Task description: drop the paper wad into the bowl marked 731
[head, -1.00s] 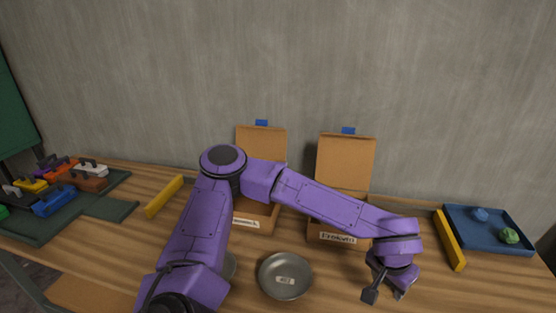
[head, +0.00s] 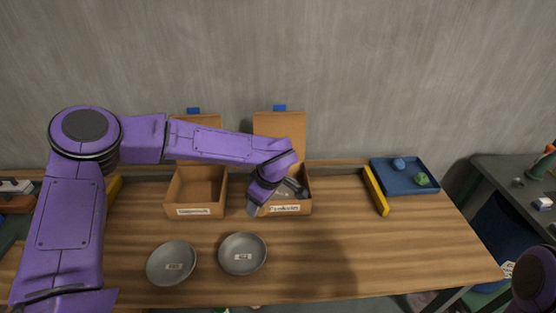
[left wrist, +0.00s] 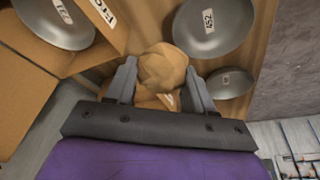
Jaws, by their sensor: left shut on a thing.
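My left gripper (head: 274,199) is above the front of the right open box (head: 308,198). In the left wrist view, the gripper (left wrist: 163,88) is shut on a tan crumpled paper wad (left wrist: 163,66). The wad is not clear in the head view. A grey bowl (left wrist: 62,20), whose label looks like 731, shows at the upper left of the wrist view and seems to sit in the cardboard box. A bowl marked 452 (left wrist: 212,30) and another bowl (left wrist: 230,84) stand outside the box. My right gripper is not in view.
In the head view, two grey bowls (head: 242,264) (head: 172,277) stand on the table in front of the boxes. A left open box (head: 195,211), a yellow bar (head: 375,190) and a blue tray (head: 405,187) with blue and green wads are nearby. The table's right front is clear.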

